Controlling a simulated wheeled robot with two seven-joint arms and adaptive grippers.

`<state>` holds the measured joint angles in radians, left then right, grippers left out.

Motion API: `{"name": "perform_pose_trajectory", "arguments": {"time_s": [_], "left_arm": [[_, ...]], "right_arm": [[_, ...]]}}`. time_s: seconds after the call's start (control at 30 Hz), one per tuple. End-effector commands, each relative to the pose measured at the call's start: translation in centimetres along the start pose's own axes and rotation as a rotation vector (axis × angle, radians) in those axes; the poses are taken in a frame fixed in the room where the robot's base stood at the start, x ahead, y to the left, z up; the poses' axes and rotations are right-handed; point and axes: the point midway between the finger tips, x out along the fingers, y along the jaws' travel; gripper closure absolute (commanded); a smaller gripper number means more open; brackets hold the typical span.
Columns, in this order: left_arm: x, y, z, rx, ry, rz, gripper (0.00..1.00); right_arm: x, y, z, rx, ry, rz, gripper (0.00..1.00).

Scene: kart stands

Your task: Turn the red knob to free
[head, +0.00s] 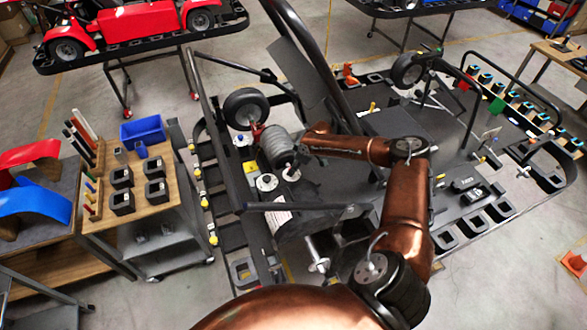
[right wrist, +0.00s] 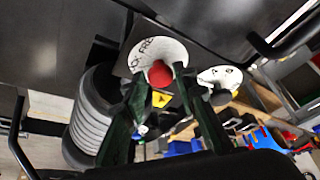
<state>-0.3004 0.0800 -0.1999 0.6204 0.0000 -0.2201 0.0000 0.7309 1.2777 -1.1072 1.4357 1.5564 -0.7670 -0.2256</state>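In the right wrist view the red knob (right wrist: 160,73) sits at the middle of a white round plate (right wrist: 150,51) with dark lettering that reads partly "FREE". My right gripper (right wrist: 159,80) is open, with one dark finger on each side of the knob. I cannot tell whether either fingertip touches it. In the head view my copper right arm reaches over the kart frame to the grey ribbed cylinder; I cannot make out the red knob clearly there. My left gripper is not in view.
The ribbed cylinder (right wrist: 88,122) is close on the left in the right wrist view. Another white disc (right wrist: 220,77) is to the right. In the head view, dark kart tubes (head: 331,70) surround the arm. A wooden-topped cart (head: 105,225) stands to the left.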

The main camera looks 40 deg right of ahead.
Motion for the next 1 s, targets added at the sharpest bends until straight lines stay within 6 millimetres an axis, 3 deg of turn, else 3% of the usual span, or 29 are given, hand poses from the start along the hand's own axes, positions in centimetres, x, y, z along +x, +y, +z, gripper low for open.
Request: {"name": "perform_pose_trajectory", "arguments": {"time_s": [0.37, 0.67, 1.0], "left_arm": [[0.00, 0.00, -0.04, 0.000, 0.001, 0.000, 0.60], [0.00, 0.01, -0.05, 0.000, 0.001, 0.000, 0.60], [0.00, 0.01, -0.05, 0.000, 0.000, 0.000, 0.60]], "right_arm": [[-0.03, 0.03, 0.00, 0.000, 0.000, 0.000, 1.00], [-0.02, -0.02, 0.07, 0.033, 0.000, 0.014, 1.00], [0.09, -0.35, 0.07, 0.230, 0.000, 0.095, 1.00]]}}
